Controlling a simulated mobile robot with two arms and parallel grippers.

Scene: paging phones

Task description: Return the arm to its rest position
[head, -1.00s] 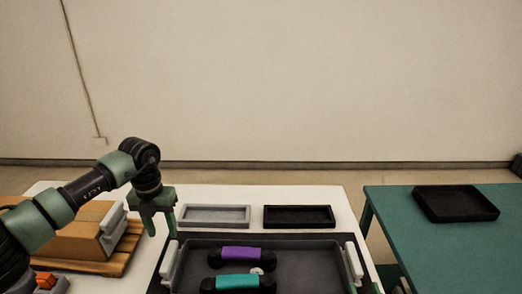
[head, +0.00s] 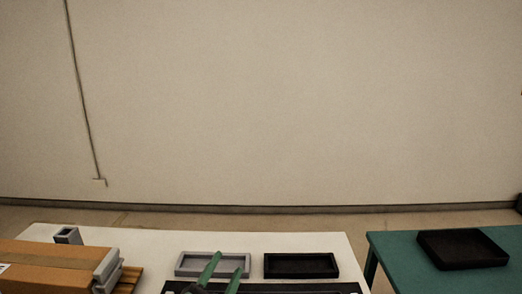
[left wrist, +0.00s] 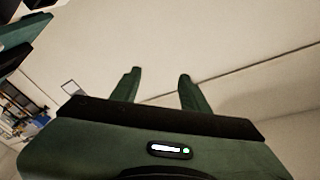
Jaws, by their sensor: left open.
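My left gripper (head: 221,270) shows at the bottom of the head view as two green fingers, spread apart and empty, in front of the grey tray (head: 185,266). The rest of the arm is out of the frame. In the left wrist view the left gripper (left wrist: 159,78) has its fingers apart with nothing between them, against wall and floor. My right gripper is not seen.
A black tray (head: 301,266) lies right of the grey tray on the white table (head: 345,250). A cardboard box (head: 60,265) stands at left, with a small grey holder (head: 68,236) behind it. A teal table (head: 398,265) at right bears another black tray (head: 462,248).

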